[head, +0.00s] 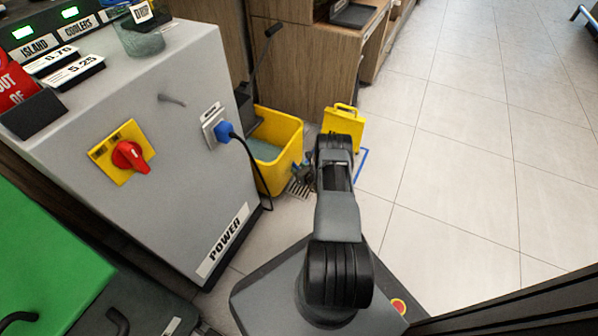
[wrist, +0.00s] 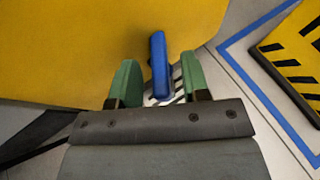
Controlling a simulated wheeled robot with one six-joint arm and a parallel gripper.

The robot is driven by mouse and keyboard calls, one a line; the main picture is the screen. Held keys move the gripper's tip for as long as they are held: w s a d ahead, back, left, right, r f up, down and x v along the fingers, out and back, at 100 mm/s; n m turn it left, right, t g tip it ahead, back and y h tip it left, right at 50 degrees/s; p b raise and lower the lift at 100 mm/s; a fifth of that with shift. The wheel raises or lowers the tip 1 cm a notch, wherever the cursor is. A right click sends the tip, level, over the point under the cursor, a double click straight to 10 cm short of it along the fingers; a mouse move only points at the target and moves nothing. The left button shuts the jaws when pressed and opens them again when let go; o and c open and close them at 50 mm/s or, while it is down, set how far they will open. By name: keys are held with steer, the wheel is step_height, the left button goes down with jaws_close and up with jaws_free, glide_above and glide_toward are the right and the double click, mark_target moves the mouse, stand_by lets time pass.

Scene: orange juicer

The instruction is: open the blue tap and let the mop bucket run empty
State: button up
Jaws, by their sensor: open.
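The yellow mop bucket (head: 292,138) stands on the floor behind the grey cabinet, with greyish water (head: 262,150) in it. In the wrist view its yellow wall (wrist: 90,45) fills the upper left. The blue tap handle (wrist: 158,65) stands out near the bucket's lower edge. My gripper (wrist: 158,80) is open, its two green fingers on either side of the blue handle. I cannot tell whether either finger touches it. In the head view my arm hides most of the gripper and the tap.
A floor drain grate (head: 298,188) lies below the tap. A yellow folding sign (head: 343,126) stands by a blue floor outline (head: 362,165). The grey cabinet (head: 185,180) has a blue plug (head: 224,131) and hanging cable. Tiled floor at right is clear.

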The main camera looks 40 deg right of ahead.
steer(key=shift+w, duration=0.1)
jaws_close()
stand_by(0.4)
steer(key=shift+d, duration=0.1)
steer(key=shift+d+n+y, duration=0.15)
steer(key=shift+n+y, duration=0.85)
steer(key=shift+y, duration=0.2)
steer(key=shift+w+d+n+g+y, duration=0.15)
steer(key=shift+n+g+y, duration=0.55)
steer(key=shift+n+y, duration=1.1)
steer(key=shift+d, duration=0.1)
steer(key=shift+y, duration=0.3)
jaws_free()
